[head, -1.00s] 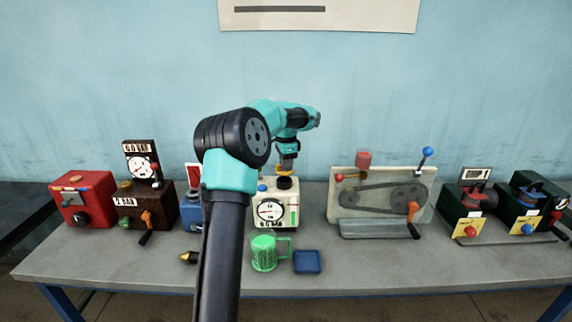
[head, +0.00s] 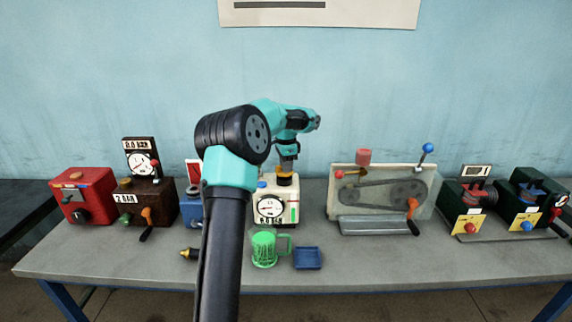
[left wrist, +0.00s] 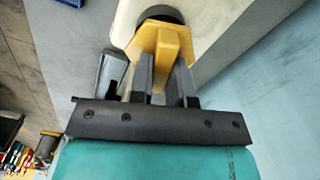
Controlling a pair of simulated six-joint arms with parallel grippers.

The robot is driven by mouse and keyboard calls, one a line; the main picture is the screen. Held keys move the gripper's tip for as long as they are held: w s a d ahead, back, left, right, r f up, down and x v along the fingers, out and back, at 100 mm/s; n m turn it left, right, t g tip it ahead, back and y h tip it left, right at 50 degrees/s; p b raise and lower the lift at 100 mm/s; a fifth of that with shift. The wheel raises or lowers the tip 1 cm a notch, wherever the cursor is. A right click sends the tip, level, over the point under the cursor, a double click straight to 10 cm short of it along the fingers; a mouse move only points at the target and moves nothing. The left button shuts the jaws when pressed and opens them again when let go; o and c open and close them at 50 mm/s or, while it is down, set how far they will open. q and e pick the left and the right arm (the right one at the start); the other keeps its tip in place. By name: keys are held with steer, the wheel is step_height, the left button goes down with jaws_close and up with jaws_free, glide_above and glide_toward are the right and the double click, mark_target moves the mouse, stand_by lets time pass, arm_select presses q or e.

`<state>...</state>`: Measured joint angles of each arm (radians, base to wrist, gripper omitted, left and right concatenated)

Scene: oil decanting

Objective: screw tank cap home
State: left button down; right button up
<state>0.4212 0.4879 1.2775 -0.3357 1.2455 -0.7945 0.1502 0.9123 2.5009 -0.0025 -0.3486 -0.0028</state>
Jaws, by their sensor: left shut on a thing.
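The cream tank (head: 277,207) with a round dial on its front stands at the middle of the bench. My left gripper (head: 286,167) comes down over its top from above. Its fingers are shut on the yellow cap (head: 285,180), which also shows in the left wrist view (left wrist: 163,42). The cap sits at the tank's dark filler neck (left wrist: 160,14), which is mostly hidden behind it. I cannot tell how deep the cap sits on the neck. My right gripper is not in view.
A green mug (head: 264,249) and a blue tray (head: 307,258) stand in front of the tank. A belt-drive panel (head: 350,215) is to the right. A brown box with a dial (head: 150,205) is to the left. My left arm hides part of a blue device (head: 191,210).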

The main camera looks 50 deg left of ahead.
arm_select(q)
steer(key=shift+f, duration=0.55)
steer(key=c, duration=1)
jaws_free()
steer(key=shift+r, duration=0.1)
step_height(320, 180, up, 17)
steer(key=shift+r, duration=0.1)
stand_by(0.5)
